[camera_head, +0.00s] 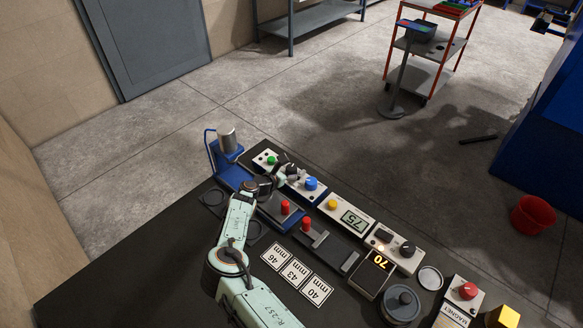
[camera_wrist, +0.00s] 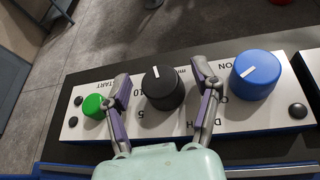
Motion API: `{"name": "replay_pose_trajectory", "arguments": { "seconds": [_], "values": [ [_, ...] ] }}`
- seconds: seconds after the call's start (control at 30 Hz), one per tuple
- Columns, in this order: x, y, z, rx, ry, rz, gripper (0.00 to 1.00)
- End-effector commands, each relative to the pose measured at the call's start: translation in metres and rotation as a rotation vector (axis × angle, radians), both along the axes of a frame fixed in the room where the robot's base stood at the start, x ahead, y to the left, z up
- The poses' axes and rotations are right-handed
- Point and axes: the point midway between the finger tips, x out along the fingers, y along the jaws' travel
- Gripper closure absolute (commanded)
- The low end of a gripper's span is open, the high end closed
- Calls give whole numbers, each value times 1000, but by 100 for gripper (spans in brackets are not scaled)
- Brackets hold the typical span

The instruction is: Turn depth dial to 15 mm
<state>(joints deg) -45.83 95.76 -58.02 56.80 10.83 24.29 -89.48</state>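The black depth dial (camera_wrist: 162,88) has a white pointer line on its cap, which points up and slightly left in the wrist view. A "10" and a "5" are readable at its left side, and "mm" at its upper right; other labels are partly hidden. My gripper (camera_wrist: 162,98) is open, with one finger on each side of the dial and a visible gap to it on both sides. In the head view, my gripper (camera_head: 281,179) is at the dial (camera_head: 291,169), which is partly covered.
On the same panel, a green START button (camera_wrist: 93,105) is left of the fingers and a blue knob (camera_wrist: 255,75) close on the right.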

Motion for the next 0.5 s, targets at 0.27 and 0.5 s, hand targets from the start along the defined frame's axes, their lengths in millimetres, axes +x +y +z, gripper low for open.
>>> {"name": "replay_pose_trajectory", "arguments": {
  "seconds": [0.27,0.5],
  "values": [
    [-2,2,2,-1,0,-1,38],
    [-32,26,18,-1,-2,2,38]
  ]
}}
